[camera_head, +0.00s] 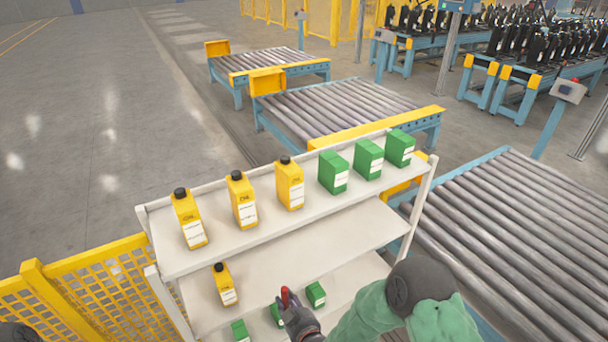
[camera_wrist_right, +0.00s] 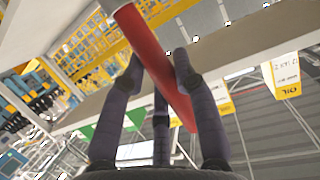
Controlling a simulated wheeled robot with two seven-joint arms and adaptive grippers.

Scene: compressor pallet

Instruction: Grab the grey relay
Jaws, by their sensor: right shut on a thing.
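My right gripper (camera_head: 289,306) is in front of the lower shelves of a white rack, at the bottom middle of the head view. It is shut on a red cylinder (camera_head: 285,293). In the right wrist view the dark fingers (camera_wrist_right: 160,78) close around this red cylinder (camera_wrist_right: 148,48), which is long, tilted and grey at its upper end. I cannot make out a grey relay in either view. My left gripper is not in view.
The white rack (camera_head: 300,232) carries yellow oil bottles (camera_head: 241,200) and green boxes (camera_head: 333,172) on top, with more below. A yellow mesh fence (camera_head: 115,290) stands left. Roller conveyors (camera_head: 500,220) lie right and behind. Open floor (camera_head: 90,130) spreads at left.

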